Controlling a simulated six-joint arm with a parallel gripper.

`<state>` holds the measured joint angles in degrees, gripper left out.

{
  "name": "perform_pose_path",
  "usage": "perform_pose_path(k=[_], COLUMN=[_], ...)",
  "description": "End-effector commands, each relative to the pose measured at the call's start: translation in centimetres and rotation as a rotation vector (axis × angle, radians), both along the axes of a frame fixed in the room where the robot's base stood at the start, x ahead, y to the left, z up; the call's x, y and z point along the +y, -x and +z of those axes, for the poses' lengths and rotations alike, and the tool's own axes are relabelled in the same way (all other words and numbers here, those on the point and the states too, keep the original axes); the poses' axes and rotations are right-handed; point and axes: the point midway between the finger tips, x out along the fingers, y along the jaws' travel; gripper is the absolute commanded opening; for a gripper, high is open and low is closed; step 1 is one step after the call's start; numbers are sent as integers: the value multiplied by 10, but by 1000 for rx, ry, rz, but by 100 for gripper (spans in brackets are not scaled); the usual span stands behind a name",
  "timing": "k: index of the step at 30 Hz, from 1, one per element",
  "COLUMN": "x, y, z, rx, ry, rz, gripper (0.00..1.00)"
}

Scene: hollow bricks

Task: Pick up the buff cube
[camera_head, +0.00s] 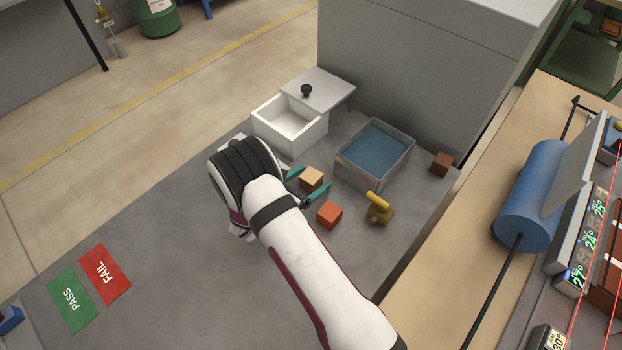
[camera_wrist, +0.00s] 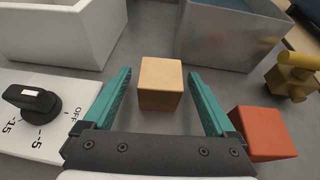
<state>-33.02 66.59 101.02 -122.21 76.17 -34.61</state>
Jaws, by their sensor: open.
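The buff cube (camera_head: 311,178) sits on the grey table, in front of the white open box. In the wrist view the buff cube (camera_wrist: 160,83) stands upright near the middle, toward the far ends of my teal fingers. My gripper (camera_head: 308,185) is open, with one finger to each side of the cube; it also shows in the wrist view (camera_wrist: 160,88). I see gaps between the cube and both fingers.
An orange-red cube (camera_head: 329,214) lies close beside the right finger. A yellow-brown part (camera_head: 379,208) stands to its right. A white box (camera_head: 291,119) and a blue-lined bin (camera_head: 347,169) stand behind. A dial panel (camera_wrist: 38,112) is left of my gripper. A brown cube (camera_head: 441,163) sits farther right.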

Motion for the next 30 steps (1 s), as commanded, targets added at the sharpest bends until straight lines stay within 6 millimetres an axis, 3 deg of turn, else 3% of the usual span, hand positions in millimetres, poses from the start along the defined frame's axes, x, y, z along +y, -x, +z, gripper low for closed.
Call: perform_pose_path(k=[7,22,30], x=[-3,-3,-3], y=[-3,-3,-3], z=[-2,-2,-1], rx=[1,1,-1], ry=[-1,-1,-1], rz=[0,0,0], gripper=[91,3,0])
